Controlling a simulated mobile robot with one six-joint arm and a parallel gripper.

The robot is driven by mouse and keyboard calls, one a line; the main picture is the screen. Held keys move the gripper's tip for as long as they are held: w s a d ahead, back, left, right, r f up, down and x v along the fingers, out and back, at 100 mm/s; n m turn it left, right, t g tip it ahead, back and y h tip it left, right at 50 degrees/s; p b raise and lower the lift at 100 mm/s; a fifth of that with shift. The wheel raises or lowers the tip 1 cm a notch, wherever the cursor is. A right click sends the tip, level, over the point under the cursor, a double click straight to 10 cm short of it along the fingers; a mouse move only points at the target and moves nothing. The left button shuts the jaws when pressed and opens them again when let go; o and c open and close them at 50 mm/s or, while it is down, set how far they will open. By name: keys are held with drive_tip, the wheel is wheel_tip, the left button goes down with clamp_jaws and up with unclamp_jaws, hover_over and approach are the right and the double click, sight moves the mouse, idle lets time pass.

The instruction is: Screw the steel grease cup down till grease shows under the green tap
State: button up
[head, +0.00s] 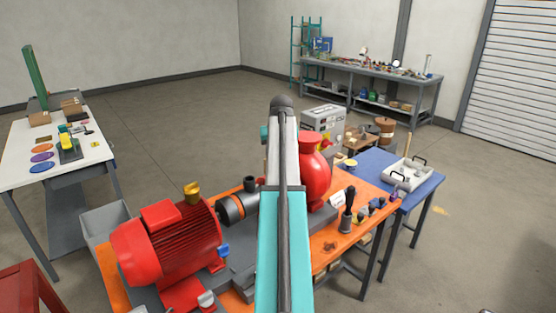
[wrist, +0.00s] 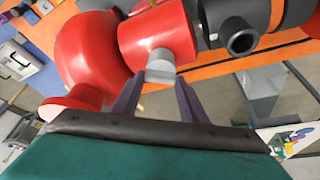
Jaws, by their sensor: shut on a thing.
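In the wrist view my gripper (wrist: 160,82) is shut on the steel grease cup (wrist: 161,66), with one finger on each side of it. The cup is a small grey cylinder against the red bearing housing (wrist: 155,32) of the pump. I cannot tell how far it is screwed down. I make out no grease. I cannot pick out the green tap in either view. In the head view my arm hides the gripper and the cup; the red pump casing (head: 318,170) shows to the right of the arm.
The red motor (head: 168,243), with a brass-coloured cup (head: 192,189) on top, stands left of my arm on the orange bench (head: 345,222). A dark fitting (wrist: 243,38) sits close to the right of my gripper. A blue table (head: 410,190) stands right.

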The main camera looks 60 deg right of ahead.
drive_tip(key=m+g, duration=0.1)
drive_tip(key=m, duration=0.1)
drive_tip(key=m+h+b, duration=0.1)
drive_tip(key=m, duration=0.2)
drive_tip(key=shift+w+g+b, duration=0.2)
drive_tip(key=shift+g+b, duration=0.1)
drive_tip(key=shift+g, duration=0.1)
drive_tip(key=shift+w+m+g+b, duration=0.1)
drive_tip(key=shift+m+g+b, duration=0.7)
drive_tip(key=shift+m, duration=1.5)
drive_tip(key=o, duration=1)
drive_tip(key=shift+o, duration=0.2)
